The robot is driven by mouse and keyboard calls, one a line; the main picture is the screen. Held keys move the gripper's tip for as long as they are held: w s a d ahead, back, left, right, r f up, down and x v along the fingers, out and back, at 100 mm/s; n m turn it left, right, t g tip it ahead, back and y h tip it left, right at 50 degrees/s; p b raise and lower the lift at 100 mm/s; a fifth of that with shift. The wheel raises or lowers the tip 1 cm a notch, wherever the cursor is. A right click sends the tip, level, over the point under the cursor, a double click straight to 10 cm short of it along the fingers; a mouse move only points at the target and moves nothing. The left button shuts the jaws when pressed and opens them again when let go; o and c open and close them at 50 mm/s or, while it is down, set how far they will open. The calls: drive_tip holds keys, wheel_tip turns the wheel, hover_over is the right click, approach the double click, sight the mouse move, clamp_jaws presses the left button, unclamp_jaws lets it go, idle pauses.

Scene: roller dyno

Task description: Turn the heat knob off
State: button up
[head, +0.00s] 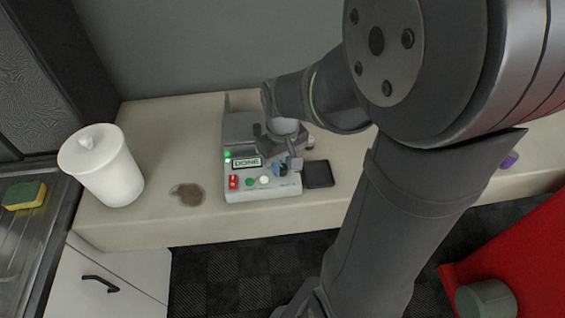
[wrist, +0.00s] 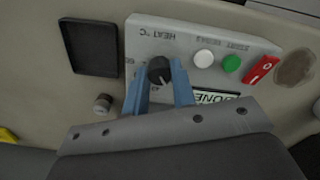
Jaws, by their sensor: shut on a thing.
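The heat knob (wrist: 159,70) is a round black dial on the grey control panel (wrist: 185,40), next to the printed word HEAT, which appears upside down in the wrist view. My gripper (wrist: 163,75) has its two blue fingers on either side of the knob and is shut on it. A pale pointer mark shows on the knob, but its exact setting is hard to read. In the head view my gripper (head: 279,168) is at the right part of the machine's panel (head: 262,195) and mostly hides the knob. The display (head: 247,163) reads DONE, with green lights beside it.
The panel also has a red rocker switch (wrist: 262,69), a green button (wrist: 232,63) and a white button (wrist: 204,58). A black tray (head: 318,174) lies right of the machine. A white lidded canister (head: 101,165) and a brown stain (head: 187,195) are to the left.

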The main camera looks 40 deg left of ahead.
sight(283, 167)
drive_tip(key=shift+n, duration=0.8)
drive_tip(key=o, duration=1)
wheel_tip(283, 167, up, 18)
drive_tip(key=shift+f, duration=0.2)
drive_tip(key=shift+f, duration=0.1)
